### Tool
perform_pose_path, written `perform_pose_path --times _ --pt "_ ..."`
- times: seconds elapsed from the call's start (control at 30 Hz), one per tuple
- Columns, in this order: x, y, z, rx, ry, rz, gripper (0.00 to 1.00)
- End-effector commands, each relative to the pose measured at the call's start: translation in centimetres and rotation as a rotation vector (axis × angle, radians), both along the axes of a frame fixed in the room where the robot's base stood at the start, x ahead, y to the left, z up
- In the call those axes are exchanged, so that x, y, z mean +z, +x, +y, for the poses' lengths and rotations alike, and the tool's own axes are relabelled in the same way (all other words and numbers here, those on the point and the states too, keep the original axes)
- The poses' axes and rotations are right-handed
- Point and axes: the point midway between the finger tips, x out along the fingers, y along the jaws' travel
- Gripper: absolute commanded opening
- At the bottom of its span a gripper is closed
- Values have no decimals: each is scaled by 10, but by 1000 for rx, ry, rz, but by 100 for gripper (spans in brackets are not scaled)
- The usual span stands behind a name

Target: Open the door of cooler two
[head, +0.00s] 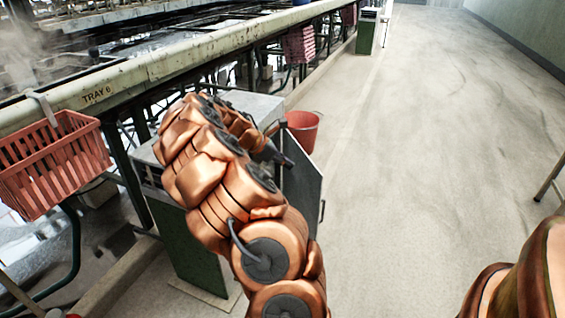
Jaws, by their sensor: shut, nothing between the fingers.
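The cooler (186,250) is a low cabinet with a dark green side and a grey top (252,104), standing beside the basin line. No number shows on it, so I cannot tell from the picture that it is cooler two. My arm hides the cooler's front and opening.
A red bucket (303,129) stands on the floor behind the door. A red basket (50,160) hangs from the rail (150,68) marked TRAY 6 at left. Another green cabinet (367,33) stands farther along. The aisle floor (420,150) at right is clear, with a stand's leg (549,180) at the right edge.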

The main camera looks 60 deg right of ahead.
Motion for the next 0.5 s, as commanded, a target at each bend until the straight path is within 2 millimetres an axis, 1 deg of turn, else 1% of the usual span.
perform_pose_path --times 0.03,0.3,0.5 --pt "-11 -6 -6 -4 0 1 0" --pt "-44 -28 -31 -4 0 -1 0" --pt "-41 -41 -47 -2 -2 -3 0"
